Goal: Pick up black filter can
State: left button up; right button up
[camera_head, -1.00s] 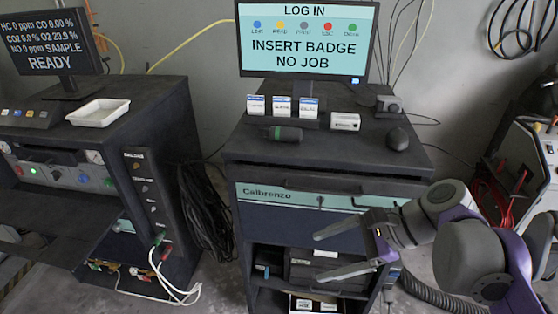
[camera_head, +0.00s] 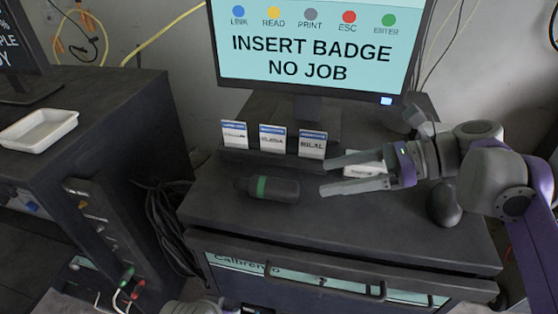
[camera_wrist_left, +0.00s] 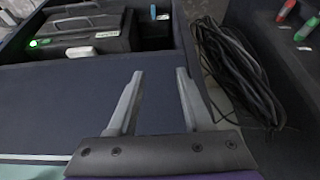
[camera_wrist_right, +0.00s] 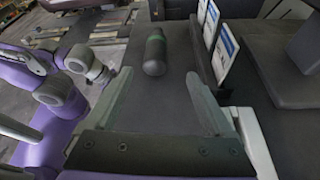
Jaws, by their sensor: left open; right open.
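The black filter can (camera_head: 268,189) with a green band lies on its side on top of the dark cabinet (camera_head: 330,225). In the right wrist view the can (camera_wrist_right: 155,52) is ahead of the fingers, between their lines. My right gripper (camera_head: 325,175) is open and empty, to the right of the can and apart from it, its fingers pointing left over the cabinet top. It also shows in the right wrist view (camera_wrist_right: 157,88). My left gripper (camera_wrist_left: 160,75) is open and empty, low by the cabinet front. Only a sliver of it may show in the head view.
Three small cards (camera_head: 272,139) stand behind the can, below the monitor (camera_head: 315,45). A white box (camera_head: 364,168) is partly hidden by my right fingers. A dark rounded object (camera_head: 443,204) stands under my right arm. Black cables (camera_wrist_left: 240,65) hang between the cabinets.

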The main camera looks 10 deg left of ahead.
aim_at(280, 187)
jog(key=x, duration=0.2)
jog(key=s+x, duration=0.1)
jog(key=x, duration=0.1)
jog(key=shift+a, duration=0.35)
jog(key=shift+x, duration=3)
grip_shut()
jog(key=shift+w, duration=0.1)
